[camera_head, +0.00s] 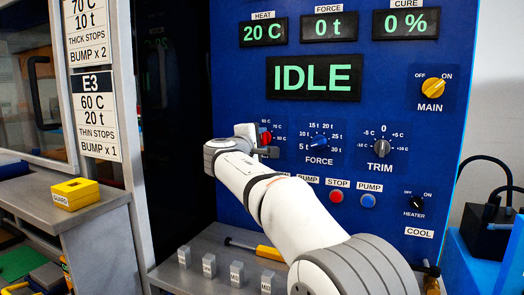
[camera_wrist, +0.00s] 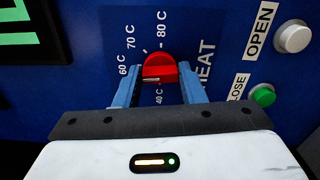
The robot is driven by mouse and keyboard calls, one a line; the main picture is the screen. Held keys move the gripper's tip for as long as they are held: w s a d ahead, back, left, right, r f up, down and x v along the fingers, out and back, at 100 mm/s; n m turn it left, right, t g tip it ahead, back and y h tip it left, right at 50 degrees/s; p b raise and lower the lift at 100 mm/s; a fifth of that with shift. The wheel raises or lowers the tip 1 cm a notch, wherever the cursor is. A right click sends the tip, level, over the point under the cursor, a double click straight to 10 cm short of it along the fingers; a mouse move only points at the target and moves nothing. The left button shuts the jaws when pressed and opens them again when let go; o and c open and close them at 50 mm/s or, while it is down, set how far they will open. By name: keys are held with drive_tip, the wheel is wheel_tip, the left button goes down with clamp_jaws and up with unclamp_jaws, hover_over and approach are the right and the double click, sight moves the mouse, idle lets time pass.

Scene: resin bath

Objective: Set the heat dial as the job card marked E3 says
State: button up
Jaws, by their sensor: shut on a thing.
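The job card marked E3 (camera_head: 96,115) hangs on the post at the left; it reads 60 C, 20 t, thin stops, bump x 1. The red heat dial (camera_wrist: 158,68) sits on the blue panel, with 40 C, 60 C, 70 C and 80 C legible around it in the wrist view. My gripper (camera_wrist: 160,75) is shut on the dial, one blue finger on each side. In the head view the dial (camera_head: 265,137) is partly hidden by my gripper. I cannot tell for certain which mark its pointer faces. The heat display (camera_head: 263,32) reads 20 C.
The main display (camera_head: 314,77) reads IDLE. The blue force dial (camera_head: 319,144) and trim dial (camera_head: 381,147) are to the right. White open (camera_wrist: 292,37) and green close (camera_wrist: 263,95) buttons lie near my gripper. A yellow guard block (camera_head: 75,193) sits on the left bench.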

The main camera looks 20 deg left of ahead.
drive_tip(key=shift+f+m+b, duration=0.1)
drive_tip(key=shift+m+b, duration=0.4)
drive_tip(key=shift+m, duration=0.2)
drive_tip(key=o, duration=1)
drive_tip(key=shift+s, duration=0.1)
drive_tip(key=s, duration=0.7)
drive_tip(key=shift+s+a, duration=0.3)
drive_tip(key=shift+a, duration=0.05)
drive_tip(key=shift+d, duration=0.1)
